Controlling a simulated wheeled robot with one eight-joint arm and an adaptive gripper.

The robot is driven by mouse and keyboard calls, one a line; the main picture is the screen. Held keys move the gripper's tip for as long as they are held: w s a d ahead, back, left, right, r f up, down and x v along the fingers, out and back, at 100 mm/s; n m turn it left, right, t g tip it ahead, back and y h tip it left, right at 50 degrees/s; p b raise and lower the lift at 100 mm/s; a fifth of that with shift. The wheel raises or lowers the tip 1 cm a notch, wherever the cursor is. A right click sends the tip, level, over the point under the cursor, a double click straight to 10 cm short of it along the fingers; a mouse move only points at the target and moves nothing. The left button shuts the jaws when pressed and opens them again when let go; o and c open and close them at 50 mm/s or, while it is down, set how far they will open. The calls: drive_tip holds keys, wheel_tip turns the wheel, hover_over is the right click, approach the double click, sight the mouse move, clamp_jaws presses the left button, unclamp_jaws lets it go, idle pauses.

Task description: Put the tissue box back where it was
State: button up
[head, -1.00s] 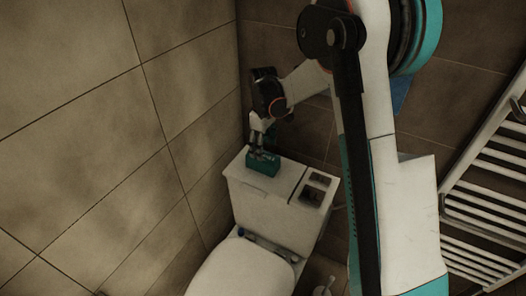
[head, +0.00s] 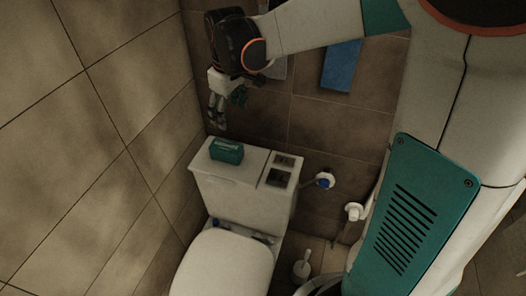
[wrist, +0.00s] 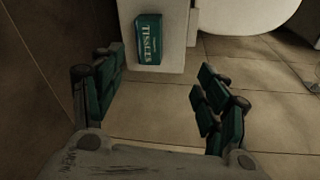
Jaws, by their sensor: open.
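The teal tissue box (head: 227,151) rests on the left part of the white toilet tank lid (head: 207,167). In the wrist view the tissue box (wrist: 149,39) lies beyond my fingertips, with its "TISSUES" lettering showing. My gripper (head: 217,122) is above and behind the box near the wall corner, apart from it. In the wrist view my gripper (wrist: 152,92) has its two fingers spread wide with nothing between them.
A flush panel (head: 281,171) is on the right part of the tank. The toilet lid (head: 224,264) is in front. A tiled wall (head: 95,130) stands close on the left. A blue towel (head: 341,66) hangs on the back wall. A toilet brush (head: 302,268) stands on the floor.

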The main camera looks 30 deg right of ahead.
drive_tip(key=s+r+m+t, duration=0.3)
drive_tip(key=s+m+t, duration=0.2)
drive_tip(key=s, duration=1.7)
drive_tip(key=shift+m, duration=0.6)
